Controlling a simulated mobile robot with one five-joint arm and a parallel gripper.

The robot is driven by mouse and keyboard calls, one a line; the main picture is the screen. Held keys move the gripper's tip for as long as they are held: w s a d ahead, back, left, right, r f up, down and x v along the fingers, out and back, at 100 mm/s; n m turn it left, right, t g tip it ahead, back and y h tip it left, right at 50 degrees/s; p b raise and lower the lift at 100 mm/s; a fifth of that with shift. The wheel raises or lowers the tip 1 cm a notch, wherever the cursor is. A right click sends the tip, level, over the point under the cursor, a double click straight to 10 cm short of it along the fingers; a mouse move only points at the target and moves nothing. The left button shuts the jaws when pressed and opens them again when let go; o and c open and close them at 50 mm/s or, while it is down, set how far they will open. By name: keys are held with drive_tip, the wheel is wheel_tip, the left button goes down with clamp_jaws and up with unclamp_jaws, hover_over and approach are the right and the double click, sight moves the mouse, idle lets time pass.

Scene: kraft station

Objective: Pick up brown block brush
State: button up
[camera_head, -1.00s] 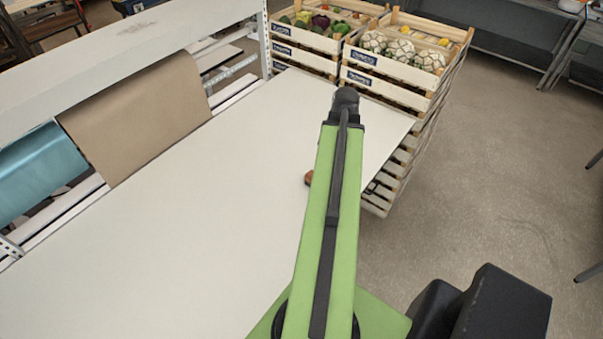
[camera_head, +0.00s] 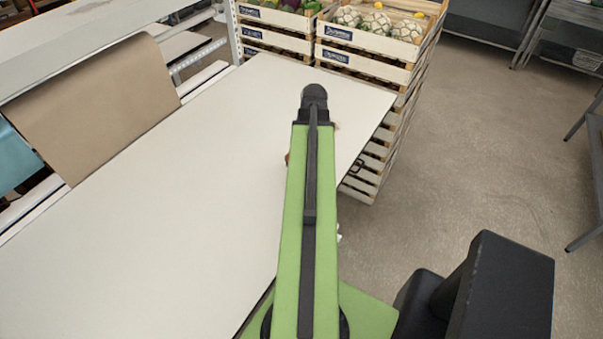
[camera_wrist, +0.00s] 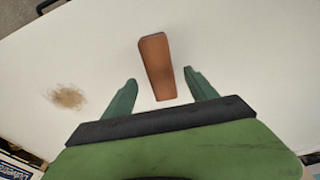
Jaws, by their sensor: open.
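The brown block brush (camera_wrist: 157,66) lies on the white table (camera_wrist: 235,55) in the wrist view, its long side pointing toward my gripper. My gripper (camera_wrist: 161,88) is open, with one dark green finger on each side of the brush's near end. Nothing is held, and I cannot tell how far above the table the fingers are. In the head view only a small brown edge of the brush (camera_head: 287,158) shows beside my green arm, which hides the rest. My gripper is hidden there too.
A tan fibrous patch (camera_wrist: 67,97) lies on the table left of my gripper in the wrist view. Stacked crates of vegetables (camera_head: 370,60) stand at the table's far end. A brown paper roll (camera_head: 95,105) hangs at the left. Open floor lies to the right.

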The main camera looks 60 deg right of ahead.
drive_tip(key=f+b, duration=0.5)
drive_tip(key=shift+w+f, duration=0.25)
drive_tip(key=shift+w, duration=0.05)
drive_tip(key=shift+r, duration=0.2)
clamp_jaws()
